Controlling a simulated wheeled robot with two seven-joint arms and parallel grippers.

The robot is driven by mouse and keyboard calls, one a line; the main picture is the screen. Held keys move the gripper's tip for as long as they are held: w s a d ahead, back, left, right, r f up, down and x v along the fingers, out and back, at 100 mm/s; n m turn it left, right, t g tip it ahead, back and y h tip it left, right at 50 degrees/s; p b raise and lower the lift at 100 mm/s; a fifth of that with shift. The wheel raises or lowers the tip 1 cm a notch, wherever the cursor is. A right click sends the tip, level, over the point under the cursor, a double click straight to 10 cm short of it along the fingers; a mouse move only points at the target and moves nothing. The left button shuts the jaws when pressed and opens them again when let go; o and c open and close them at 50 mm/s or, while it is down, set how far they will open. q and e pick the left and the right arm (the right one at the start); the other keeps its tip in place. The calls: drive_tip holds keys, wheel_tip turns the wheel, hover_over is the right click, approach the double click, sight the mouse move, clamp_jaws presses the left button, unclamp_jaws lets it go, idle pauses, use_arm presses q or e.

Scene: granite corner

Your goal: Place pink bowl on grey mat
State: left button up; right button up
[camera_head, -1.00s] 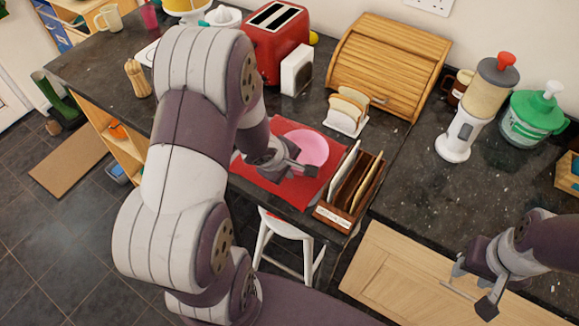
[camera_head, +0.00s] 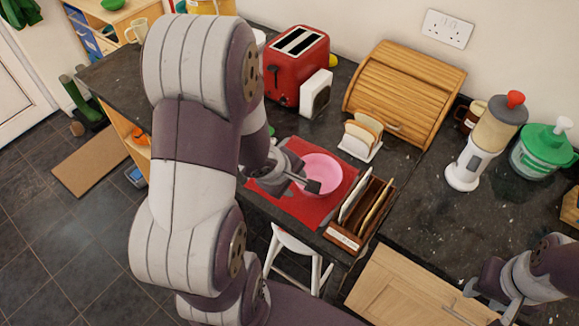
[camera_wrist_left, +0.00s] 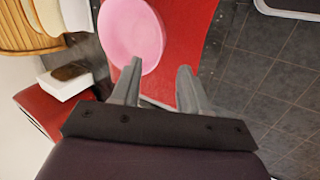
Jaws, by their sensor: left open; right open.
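The pink bowl (camera_head: 323,172) sits on a red mat (camera_head: 308,214) near the counter's front edge. It also shows in the left wrist view (camera_wrist_left: 130,28). My left gripper (camera_head: 307,182) is open and empty at the bowl's near left side. In the left wrist view its fingers (camera_wrist_left: 160,78) are spread, one overlapping the bowl's rim and the other over the red mat; I cannot tell whether they touch the bowl. My right gripper (camera_head: 490,302) is open and empty at the lower right, in front of the cupboard. I see no grey mat; my left arm hides part of the counter.
A wooden rack (camera_head: 362,212) stands close right of the bowl. Behind are a toast rack (camera_head: 360,137), a red toaster (camera_head: 295,65) and a bread bin (camera_head: 405,90). A blender (camera_head: 485,140) stands at right. A white stool (camera_head: 295,250) is below the counter edge.

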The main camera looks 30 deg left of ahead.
use_arm(q)
drive_tip(key=s+d+r+m+g+y, duration=0.1)
drive_tip(key=s+d+r+m+g, duration=0.3)
drive_tip(key=m, duration=1.2)
wheel_tip(320, 180, up, 3)
drive_tip(key=s+d+p, duration=0.1)
drive_tip(key=d, duration=0.2)
drive_tip(key=shift+s+r, duration=0.15)
drive_tip(key=shift+s, duration=0.25)
